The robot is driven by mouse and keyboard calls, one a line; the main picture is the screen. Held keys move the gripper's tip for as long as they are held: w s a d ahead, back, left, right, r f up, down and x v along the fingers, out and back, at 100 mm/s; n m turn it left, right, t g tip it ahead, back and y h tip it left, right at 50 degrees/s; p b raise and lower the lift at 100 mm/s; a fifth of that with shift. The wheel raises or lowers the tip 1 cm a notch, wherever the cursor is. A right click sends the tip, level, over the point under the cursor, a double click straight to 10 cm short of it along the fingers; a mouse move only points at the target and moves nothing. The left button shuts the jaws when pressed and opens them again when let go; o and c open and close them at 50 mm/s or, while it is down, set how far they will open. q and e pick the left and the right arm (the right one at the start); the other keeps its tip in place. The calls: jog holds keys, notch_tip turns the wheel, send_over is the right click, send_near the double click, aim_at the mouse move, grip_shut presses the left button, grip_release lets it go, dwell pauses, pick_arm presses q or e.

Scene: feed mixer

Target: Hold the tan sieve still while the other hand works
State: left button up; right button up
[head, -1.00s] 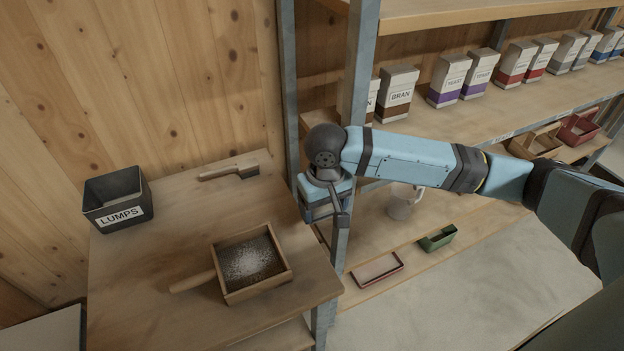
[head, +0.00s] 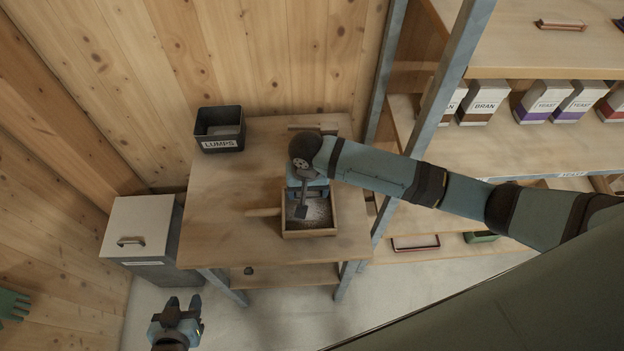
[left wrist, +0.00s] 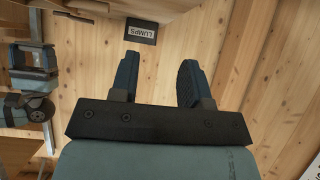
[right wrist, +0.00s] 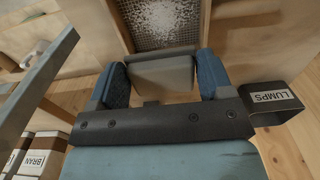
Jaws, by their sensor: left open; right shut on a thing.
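The tan sieve (head: 334,212) is a square wooden frame on the small table, its handle (head: 263,212) pointing left. Pale grains lie on its mesh, which also shows in the right wrist view (right wrist: 165,22). My right gripper (head: 306,192) comes down at the sieve's back side.
A black LUMPS bin (head: 220,142) stands at the table's back left. A brush (head: 312,128) lies at the back, partly behind my right arm. A lidded bin (head: 140,230) stands left of the table. Shelves with labelled boxes (head: 484,104) are at the right. The table's left part is clear.

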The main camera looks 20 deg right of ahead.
jog(key=shift+f, duration=0.5)
jog(key=b, duration=0.4)
send_near(309, 217)
jog(key=shift+f+b, duration=0.95)
jog(key=shift+b, duration=0.2)
jog(key=shift+f, duration=1.5)
pick_arm(q)
jog(key=shift+m+h, duration=0.3)
jog(key=shift+w+d+f, duration=0.1)
jog(key=shift+d+f, duration=0.05)
jog(key=shift+f, duration=0.65)
jog(key=shift+w+d+f, duration=0.1)
jog(key=shift+d+f, duration=0.1)
jog(key=shift+f, duration=0.65)
jog(key=shift+d+f, duration=0.15)
jog(key=shift+f, duration=0.65)
pick_arm(e)
jog(key=shift+f, duration=0.4)
